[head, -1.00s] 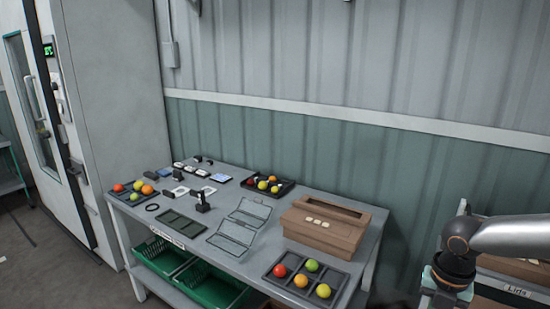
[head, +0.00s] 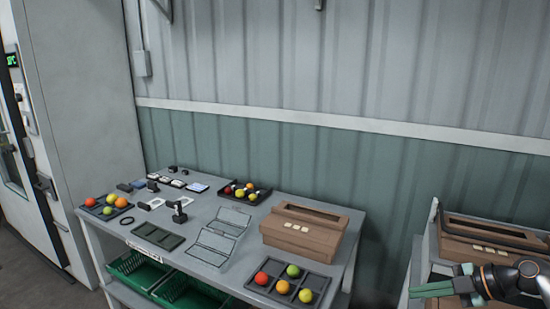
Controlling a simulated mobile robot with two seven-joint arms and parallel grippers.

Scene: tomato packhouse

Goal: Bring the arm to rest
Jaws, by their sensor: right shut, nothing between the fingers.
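My right arm comes in from the lower right edge. My right gripper (head: 414,292), with green fingers pointing left, is shut and empty. It is in front of the cart at the right and apart from the grey table (head: 235,290). My left gripper is out of view.
The table holds a brown box (head: 310,235), a dark tray (head: 255,287) of coloured tomatoes, open clear clamshells (head: 213,247) and small devices. Green crates (head: 185,291) sit below. A second brown box (head: 480,240) stands behind my right gripper. A gap separates table and cart.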

